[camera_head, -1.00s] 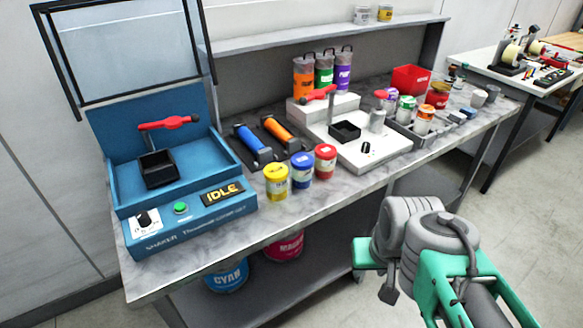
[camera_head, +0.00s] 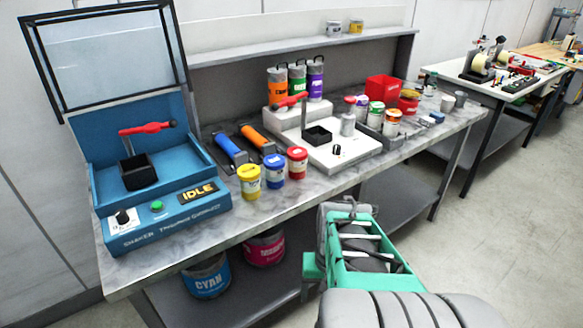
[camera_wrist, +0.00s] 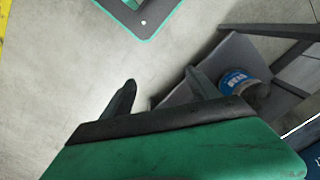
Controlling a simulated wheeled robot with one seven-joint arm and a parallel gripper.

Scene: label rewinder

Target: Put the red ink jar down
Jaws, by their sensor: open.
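The red ink jar (camera_head: 297,163) stands upright on the grey marbled bench (camera_head: 317,189) near its front edge, at the right end of a row with a blue jar (camera_head: 274,171) and a yellow jar (camera_head: 249,182). In the wrist view my gripper (camera_wrist: 160,90) is open and empty, with its two dark fingers apart, above the floor and the bench's lower shelf. In the head view my arm is in front of the bench, and the fingers cannot be made out. The red jar is apart from my gripper.
A blue shaker (camera_head: 160,200) marked IDLE stands at the left with its lid raised. A white machine (camera_head: 325,150) with a red lever stands behind the jars. CYAN (camera_head: 207,277) and magenta (camera_head: 265,247) buckets sit on the lower shelf. The floor at right is clear.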

